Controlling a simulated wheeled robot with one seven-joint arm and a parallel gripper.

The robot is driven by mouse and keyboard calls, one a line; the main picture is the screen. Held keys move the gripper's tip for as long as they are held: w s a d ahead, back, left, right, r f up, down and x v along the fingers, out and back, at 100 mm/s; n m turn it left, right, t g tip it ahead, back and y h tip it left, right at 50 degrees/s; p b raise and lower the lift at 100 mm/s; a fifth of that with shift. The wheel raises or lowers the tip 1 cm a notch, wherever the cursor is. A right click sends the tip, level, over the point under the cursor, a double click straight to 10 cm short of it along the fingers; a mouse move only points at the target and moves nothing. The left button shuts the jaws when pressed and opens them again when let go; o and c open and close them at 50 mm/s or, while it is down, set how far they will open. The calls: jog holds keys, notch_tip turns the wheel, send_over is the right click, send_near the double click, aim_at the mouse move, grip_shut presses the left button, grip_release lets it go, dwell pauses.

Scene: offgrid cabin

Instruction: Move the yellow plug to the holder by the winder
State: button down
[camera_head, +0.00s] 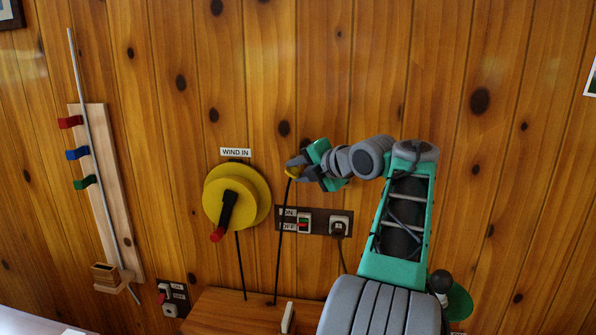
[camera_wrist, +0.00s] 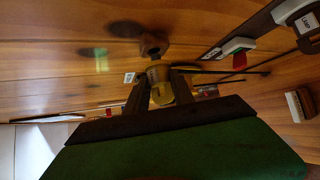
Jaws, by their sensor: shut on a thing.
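The yellow plug (camera_head: 291,173) is held between the fingertips of my gripper (camera_head: 297,167), off the wall panel. A black cord hangs from it to the wooden top below. In the wrist view the plug (camera_wrist: 160,88) sits between the two dark fingers, partly hidden by them. Just beyond it a small brown block (camera_wrist: 153,43) stands on the wall, apart from the plug; it may be the holder. The winder (camera_head: 252,190) is a yellow disc with a black crank and red knob, left of my gripper under a "WIND IN" label.
A dark switch panel (camera_head: 318,221) with an ON/OFF switch (camera_head: 304,224) and a plugged socket (camera_head: 340,226) is below my gripper. A wooden surface (camera_head: 232,311) lies underneath. A board with coloured clips (camera_head: 110,190) and a rod is at far left.

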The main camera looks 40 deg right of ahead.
jog(key=shift+w+d+p, duration=0.5)
jog(key=shift+w+d, duration=0.2)
jog(key=shift+d, duration=0.2)
jog(key=c, duration=1)
grip_release()
jog(key=v, duration=0.7)
jog(key=shift+s+b, duration=0.35)
jog(key=shift+b, duration=0.1)
jog(key=shift+r, duration=0.15)
